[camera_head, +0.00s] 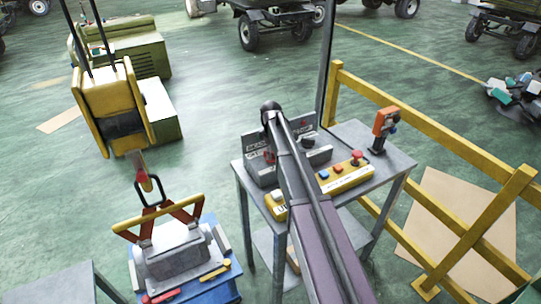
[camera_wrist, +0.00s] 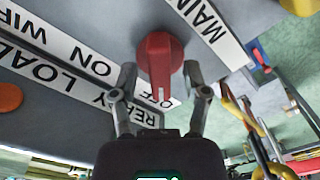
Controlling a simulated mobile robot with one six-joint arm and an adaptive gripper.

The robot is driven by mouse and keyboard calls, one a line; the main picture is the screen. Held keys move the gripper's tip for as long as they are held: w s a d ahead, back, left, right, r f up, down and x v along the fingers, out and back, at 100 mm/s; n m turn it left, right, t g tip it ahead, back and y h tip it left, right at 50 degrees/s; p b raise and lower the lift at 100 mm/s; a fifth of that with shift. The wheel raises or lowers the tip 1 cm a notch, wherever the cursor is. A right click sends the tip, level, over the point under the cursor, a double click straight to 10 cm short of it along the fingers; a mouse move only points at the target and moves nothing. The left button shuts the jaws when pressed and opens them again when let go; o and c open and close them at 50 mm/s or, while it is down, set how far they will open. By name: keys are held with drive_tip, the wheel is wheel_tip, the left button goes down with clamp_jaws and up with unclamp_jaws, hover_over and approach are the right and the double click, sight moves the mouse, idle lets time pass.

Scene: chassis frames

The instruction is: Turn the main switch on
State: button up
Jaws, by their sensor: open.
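The main switch is a red rotary knob (camera_wrist: 160,58) on a grey panel (camera_wrist: 95,25) in the wrist view. Its bar points down in the picture, toward the "OFF" label (camera_wrist: 155,98). The "ON" label (camera_wrist: 101,67) is to the left, and a "MAIN" label (camera_wrist: 208,18) is at the upper right. My gripper (camera_wrist: 160,76) is open, with one finger on each side of the knob's bar. Gaps show between the fingers and the bar. In the head view my arm covers most of the panel (camera_head: 257,145) and hides the gripper.
A grey table (camera_head: 385,165) carries the panel, a yellow button box (camera_head: 345,177) and an orange handheld device (camera_head: 384,122). A yellow railing (camera_head: 440,140) stands right. A yellow hoist block (camera_head: 115,105) hangs left above a lifting clamp (camera_head: 160,215).

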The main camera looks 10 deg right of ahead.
idle(0.3)
clamp_jaws()
drive_tip(key=shift+m, duration=0.5)
drive_tip(key=m, duration=0.3)
drive_tip(key=shift+m, duration=0.3)
drive_tip(key=m, duration=0.4)
drive_tip(key=shift+s+m, duration=0.1)
drive_tip(key=shift+m, duration=0.2)
drive_tip(key=m, duration=0.8)
drive_tip(key=shift+m, duration=0.4)
